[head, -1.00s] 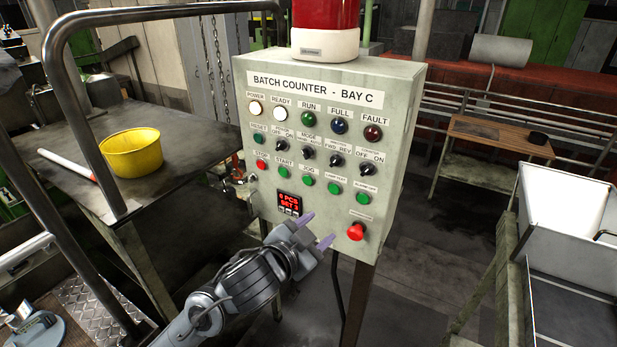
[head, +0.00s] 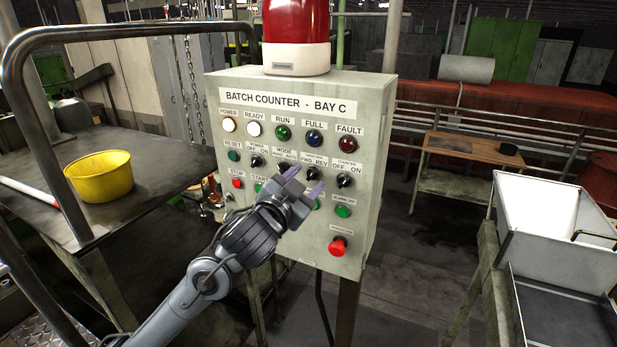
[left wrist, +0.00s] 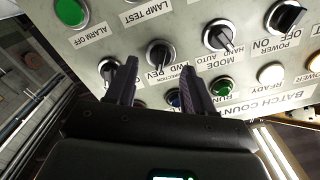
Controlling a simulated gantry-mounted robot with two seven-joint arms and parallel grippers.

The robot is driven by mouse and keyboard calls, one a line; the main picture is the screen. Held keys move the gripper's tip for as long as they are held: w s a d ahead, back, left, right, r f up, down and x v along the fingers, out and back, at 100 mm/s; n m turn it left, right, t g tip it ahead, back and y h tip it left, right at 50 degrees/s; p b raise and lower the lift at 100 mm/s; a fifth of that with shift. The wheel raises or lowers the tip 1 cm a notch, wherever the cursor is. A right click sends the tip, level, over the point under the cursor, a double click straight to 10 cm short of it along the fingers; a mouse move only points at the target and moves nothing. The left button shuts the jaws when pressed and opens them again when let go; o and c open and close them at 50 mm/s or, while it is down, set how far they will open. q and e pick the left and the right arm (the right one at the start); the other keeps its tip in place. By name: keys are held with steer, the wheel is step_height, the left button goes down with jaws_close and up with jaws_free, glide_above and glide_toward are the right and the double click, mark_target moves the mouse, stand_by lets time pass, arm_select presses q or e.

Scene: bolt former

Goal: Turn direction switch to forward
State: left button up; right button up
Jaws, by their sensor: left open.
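The direction switch (head: 312,174) is a black rotary knob under the FWD REV label on the pale green batch counter panel (head: 362,225). In the left wrist view the panel shows upside down, with the same knob (left wrist: 160,53) just beyond the fingertips. I cannot tell clearly which way its pointer is turned. My left gripper (head: 304,181) is open, its two purple-grey fingers spread in front of the panel just below the knob. In the left wrist view the gripper (left wrist: 158,66) is empty, its fingertips either side of the knob in the picture; contact cannot be told. My right gripper is out of view.
The mode switch (left wrist: 219,36) and counter switch (head: 344,180) flank the direction switch closely. A red mushroom button (head: 338,246) sits lower right. A table with a yellow bowl (head: 98,176) and metal rail stands left; a white bin (head: 550,215) stands right.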

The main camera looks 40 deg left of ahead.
mark_target(312, 175)
arm_select(q)
steer(key=shift+x, duration=1.15)
jaws_close()
